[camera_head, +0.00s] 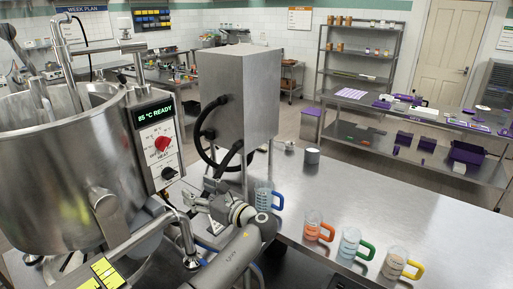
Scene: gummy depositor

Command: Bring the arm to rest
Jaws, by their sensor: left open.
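My left gripper (193,199) shows small at the lower middle of the head view, open and with nothing seen in it. It is beside the big steel kettle (70,160), near its outlet pipe, and left of a jug with a blue handle (265,195). My forearm bends up from the bottom edge in front of the steel bench. Its link partly covers the bench in front of the blue jug. I cannot tell whether the fingers touch the pipe. My right gripper is not in view.
Jugs with orange (313,226), green (350,243) and yellow (395,263) handles stand along the bench (400,215). A tall steel housing (238,95) and a small metal can (312,156) stand behind. The kettle's panel (155,113) reads 85 °C READY. The bench's right part is clear.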

